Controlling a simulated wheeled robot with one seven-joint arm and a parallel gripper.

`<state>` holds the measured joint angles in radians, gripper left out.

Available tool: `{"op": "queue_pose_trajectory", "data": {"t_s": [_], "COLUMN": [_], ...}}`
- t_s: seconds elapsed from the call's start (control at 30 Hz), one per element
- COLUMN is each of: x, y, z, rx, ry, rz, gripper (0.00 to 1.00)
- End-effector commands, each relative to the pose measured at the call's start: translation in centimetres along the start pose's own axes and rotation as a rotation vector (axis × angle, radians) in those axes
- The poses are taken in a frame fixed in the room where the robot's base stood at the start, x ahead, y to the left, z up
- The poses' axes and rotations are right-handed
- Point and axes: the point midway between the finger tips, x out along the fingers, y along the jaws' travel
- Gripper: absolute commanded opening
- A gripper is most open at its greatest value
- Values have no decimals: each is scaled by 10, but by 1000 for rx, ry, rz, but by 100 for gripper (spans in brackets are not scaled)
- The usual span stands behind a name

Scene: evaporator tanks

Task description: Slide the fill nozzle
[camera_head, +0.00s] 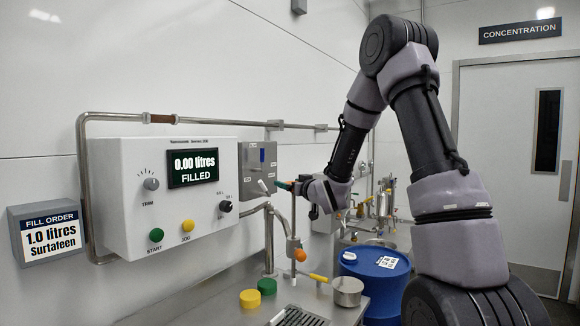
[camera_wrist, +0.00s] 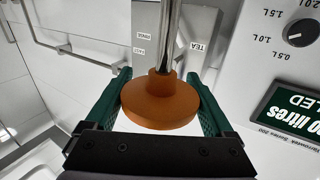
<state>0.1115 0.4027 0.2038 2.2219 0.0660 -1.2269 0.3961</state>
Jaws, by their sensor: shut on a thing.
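The fill nozzle is a thin upright metal tube (camera_head: 293,222) in front of the wall-mounted filler, with an orange ball-shaped knob (camera_head: 300,255) low on its side. My gripper (camera_head: 294,187) is at the upper end of this tube. In the wrist view its green fingers (camera_wrist: 160,108) are closed on either side of a round orange knob (camera_wrist: 160,103), with a metal rod (camera_wrist: 168,35) running away from it. In the head view the held knob is mostly hidden by the fingers. The filler's display (camera_head: 193,168) reads 0.00 litres filled.
A small metal pot (camera_head: 348,291) with a yellow handle stands beside the nozzle's lower end. Yellow (camera_head: 250,299) and green (camera_head: 267,286) caps and a drain grate (camera_head: 300,317) are on the bench. A blue drum (camera_head: 376,272) stands to the right. A grey switch box (camera_head: 257,168) is behind.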

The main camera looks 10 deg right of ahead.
Motion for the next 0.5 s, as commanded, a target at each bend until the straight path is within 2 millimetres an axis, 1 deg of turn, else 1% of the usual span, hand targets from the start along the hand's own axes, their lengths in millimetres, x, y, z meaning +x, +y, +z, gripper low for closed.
{"op": "queue_pose_trajectory", "data": {"t_s": [0.03,0.2,0.33,0.5], "x": [0,0,0,0], "y": [0,0,0,0], "z": [16,48,63,70], "rx": [4,4,3,2], "ry": [-9,-6,-4,-2], "rz": [0,1,0,1], "gripper": [0,0,0,0]}}
